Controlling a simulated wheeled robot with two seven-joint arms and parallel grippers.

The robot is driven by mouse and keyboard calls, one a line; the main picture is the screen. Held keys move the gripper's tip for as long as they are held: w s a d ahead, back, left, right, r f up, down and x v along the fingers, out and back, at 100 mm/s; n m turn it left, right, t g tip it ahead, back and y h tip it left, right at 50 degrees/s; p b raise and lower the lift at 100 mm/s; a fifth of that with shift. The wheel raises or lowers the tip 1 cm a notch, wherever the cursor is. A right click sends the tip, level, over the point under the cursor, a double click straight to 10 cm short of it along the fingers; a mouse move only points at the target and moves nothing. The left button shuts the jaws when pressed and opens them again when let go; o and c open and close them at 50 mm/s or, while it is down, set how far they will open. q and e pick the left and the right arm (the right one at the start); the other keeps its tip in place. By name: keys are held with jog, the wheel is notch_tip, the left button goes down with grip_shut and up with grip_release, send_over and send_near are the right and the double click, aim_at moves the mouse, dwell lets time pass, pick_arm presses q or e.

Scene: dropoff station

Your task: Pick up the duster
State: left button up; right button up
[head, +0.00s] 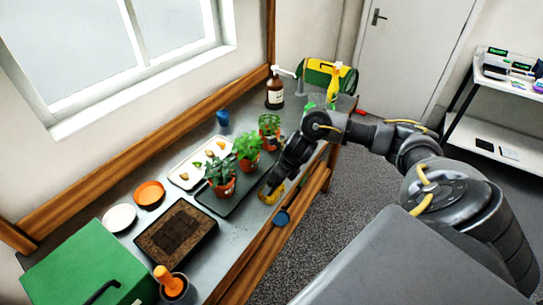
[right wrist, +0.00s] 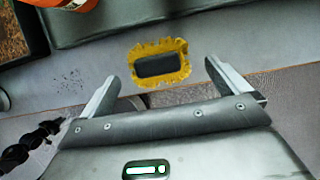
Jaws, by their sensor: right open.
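The duster is a yellow, ragged-edged pad with a dark block on top. In the right wrist view the duster (right wrist: 178,50) lies on the grey bench surface, just beyond and between my fingertips. In the head view the duster (head: 270,195) shows as a yellow patch near the bench's front edge, partly covered by my gripper. My right gripper (head: 272,184) is open and empty above it; its two fingers also show spread in the right wrist view (right wrist: 161,74). I cannot tell whether the fingers are level with the pad. My left gripper is not in view.
Potted plants (head: 222,178) stand on a dark tray (head: 238,199) close behind the duster. A soil tray (head: 175,232), a green box (head: 85,265) and an orange-handled tool in a pot (head: 172,285) are at left. A brown bottle (head: 275,93) stands at the far end.

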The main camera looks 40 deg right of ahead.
jog(key=shift+w+a+f+p, duration=0.1)
jog(key=shift+a+f+p, duration=0.1)
jog(key=shift+f+p, duration=0.3)
jog(key=x, duration=0.4)
jog(key=shift+a+f+p, duration=0.1)
jog(key=shift+f+p, duration=0.15)
jog(key=shift+p, duration=0.15)
jog(key=c, duration=1)
